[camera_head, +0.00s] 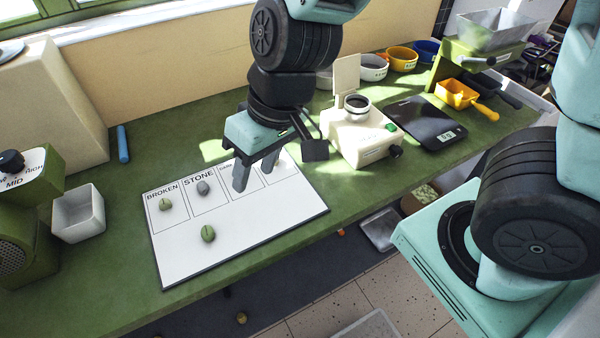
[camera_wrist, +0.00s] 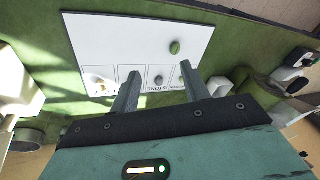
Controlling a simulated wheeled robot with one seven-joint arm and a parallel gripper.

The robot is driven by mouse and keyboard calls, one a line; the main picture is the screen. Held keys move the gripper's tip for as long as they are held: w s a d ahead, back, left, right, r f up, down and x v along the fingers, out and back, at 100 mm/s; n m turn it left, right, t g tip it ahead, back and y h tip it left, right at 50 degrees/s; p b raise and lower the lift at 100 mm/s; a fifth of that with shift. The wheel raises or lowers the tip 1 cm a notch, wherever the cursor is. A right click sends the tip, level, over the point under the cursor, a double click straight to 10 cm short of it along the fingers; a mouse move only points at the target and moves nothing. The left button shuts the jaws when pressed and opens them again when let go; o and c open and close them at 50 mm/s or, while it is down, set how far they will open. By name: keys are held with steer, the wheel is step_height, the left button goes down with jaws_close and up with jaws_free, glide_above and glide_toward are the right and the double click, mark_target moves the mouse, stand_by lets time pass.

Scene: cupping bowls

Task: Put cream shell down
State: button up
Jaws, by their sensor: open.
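A small cream-yellow piece, likely the cream shell (camera_wrist: 100,83), lies on the white sorting board (camera_head: 240,226) in the wrist view. It is in the end compartment at the left there, beside my left finger and not between the fingers. In the head view my gripper (camera_head: 254,175) stands over the board's right-hand compartments and seems to hide this piece. My gripper is open and empty, with both fingers pointing down; it also shows in the wrist view (camera_wrist: 160,72). Whether the fingertips touch the board I cannot tell.
A green bean (camera_head: 165,204) lies under BROKEN and a grey stone (camera_head: 203,188) under STONE. Another green bean (camera_head: 208,233) lies on the blank front area. A white square bowl (camera_head: 78,214) stands left, a white grinder-like device (camera_head: 358,135) and black scale (camera_head: 426,120) right.

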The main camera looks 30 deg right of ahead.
steer(key=s+d+r+n+g+h, duration=0.1)
steer(key=s+d+r+n+h, duration=0.1)
steer(key=s, duration=0.7)
steer(key=shift+s+d+r+n+h, duration=0.25)
steer(key=shift+d+r+n+h, duration=0.15)
steer(key=shift+d+r+n, duration=0.3)
steer(key=shift+a, duration=0.1)
